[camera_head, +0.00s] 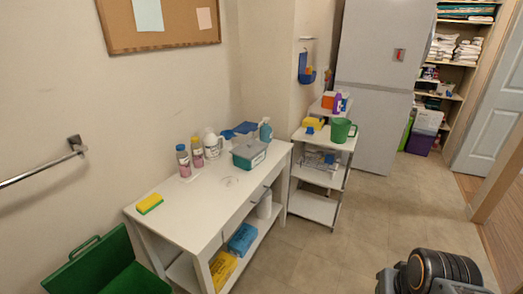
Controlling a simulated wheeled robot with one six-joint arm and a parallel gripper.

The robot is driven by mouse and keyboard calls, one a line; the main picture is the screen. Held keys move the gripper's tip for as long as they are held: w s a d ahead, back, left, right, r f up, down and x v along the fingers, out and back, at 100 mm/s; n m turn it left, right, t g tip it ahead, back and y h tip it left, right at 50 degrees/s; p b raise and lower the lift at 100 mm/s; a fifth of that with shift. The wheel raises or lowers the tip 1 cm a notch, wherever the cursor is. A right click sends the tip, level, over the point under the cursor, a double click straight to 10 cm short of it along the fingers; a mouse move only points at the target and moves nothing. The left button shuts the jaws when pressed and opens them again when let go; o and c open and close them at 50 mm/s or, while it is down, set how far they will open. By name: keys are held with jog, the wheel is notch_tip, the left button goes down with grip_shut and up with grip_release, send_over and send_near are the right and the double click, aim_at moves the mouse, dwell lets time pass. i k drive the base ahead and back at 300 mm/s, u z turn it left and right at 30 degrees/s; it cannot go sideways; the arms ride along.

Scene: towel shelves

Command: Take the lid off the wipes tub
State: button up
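A teal tub with a greyish top (249,154) stands on the white table near its far right end. It looks like the wipes tub, and its greyish top appears to be the lid, resting on it. The tub is small in the picture, so fine detail of the lid's edge cannot be made out. Part of my arm shows at the bottom right, well away from the table. My gripper's fingers are not visible.
On the white table (185,207), bottles (183,161), a white jug (212,143), a spray bottle (265,130) and a sponge (150,203) stand around.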

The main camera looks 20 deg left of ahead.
aim_at(247, 149)
jog(key=z, duration=0.15)
jog(key=i, duration=1.35)
jog(key=u, duration=0.45)
jog(key=i, duration=0.9)
jog(key=u, duration=1.45)
jog(key=i, duration=0.65)
jog(key=u, duration=0.7)
